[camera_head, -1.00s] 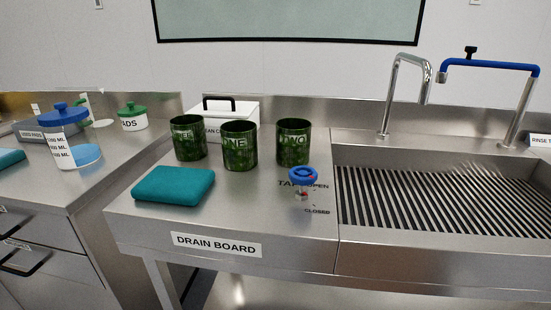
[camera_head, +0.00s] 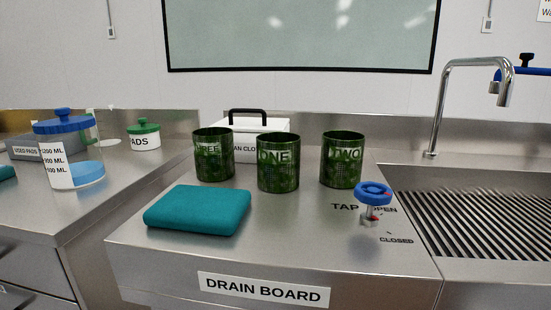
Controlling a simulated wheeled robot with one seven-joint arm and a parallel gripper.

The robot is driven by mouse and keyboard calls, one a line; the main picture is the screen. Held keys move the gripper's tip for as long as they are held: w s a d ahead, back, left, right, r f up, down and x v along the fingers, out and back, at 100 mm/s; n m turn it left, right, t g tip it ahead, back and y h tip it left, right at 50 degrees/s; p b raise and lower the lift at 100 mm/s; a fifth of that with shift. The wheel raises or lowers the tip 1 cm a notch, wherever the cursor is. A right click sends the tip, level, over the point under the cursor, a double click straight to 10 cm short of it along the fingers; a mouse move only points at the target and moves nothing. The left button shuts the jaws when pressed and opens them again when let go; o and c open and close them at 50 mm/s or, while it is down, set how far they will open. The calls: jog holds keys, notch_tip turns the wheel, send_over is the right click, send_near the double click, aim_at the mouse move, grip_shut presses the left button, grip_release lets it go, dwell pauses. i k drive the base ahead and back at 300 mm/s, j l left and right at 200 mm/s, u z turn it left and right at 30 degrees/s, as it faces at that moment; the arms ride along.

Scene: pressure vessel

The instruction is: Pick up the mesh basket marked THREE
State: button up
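The mesh basket marked THREE (camera_head: 214,157) is a dark green cylinder. It stands upright on the drain board (camera_head: 290,235), at the left of a group of three similar baskets. Its label is partly turned to the left. The basket marked ONE (camera_head: 278,165) stands to its right and a little nearer. The basket marked TWO (camera_head: 342,162) stands farther right. My gripper is not in view.
A folded teal cloth (camera_head: 198,210) lies in front of THREE. A white box with a black handle (camera_head: 258,125) stands behind the baskets. A blue-handled tap valve (camera_head: 373,195) is at front right. The sink (camera_head: 480,220) and faucet (camera_head: 435,110) are right. Jars stand on the left counter.

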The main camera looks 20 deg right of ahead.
aim_at(214, 147)
jog(key=i+j, duration=0.15)
jog(key=j, duration=0.2)
jog(key=i+j, duration=0.15)
jog(key=j, duration=0.2)
jog(key=z, duration=0.45)
jog(key=l+z, duration=0.1)
jog(key=z, duration=0.75)
jog(key=i+z, duration=0.1)
jog(key=z, duration=0.35)
jog(key=l+z, duration=0.1)
jog(key=z, duration=0.35)
